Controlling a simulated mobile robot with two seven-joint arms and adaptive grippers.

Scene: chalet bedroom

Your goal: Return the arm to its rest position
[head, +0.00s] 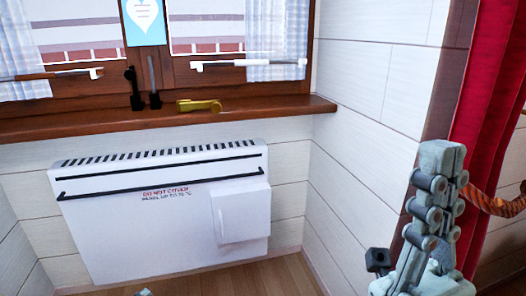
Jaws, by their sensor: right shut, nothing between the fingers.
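My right gripper (442,152) is at the lower right, pale grey with dark joints. Its fingers point up and are shut together with nothing between them. It is in front of the corner wall and the red curtain, and it hides part of both. A small pale grey tip of my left gripper (143,292) shows at the bottom edge; the rest of it is out of the picture, so its jaws cannot be judged.
A white heater (120,230) is on the wall below the wooden window sill (270,109). A brass handle (199,106) is at the sill. A red curtain (490,90) with an orange rope tie (495,205) hangs at right. Wooden floor (270,281) shows below.

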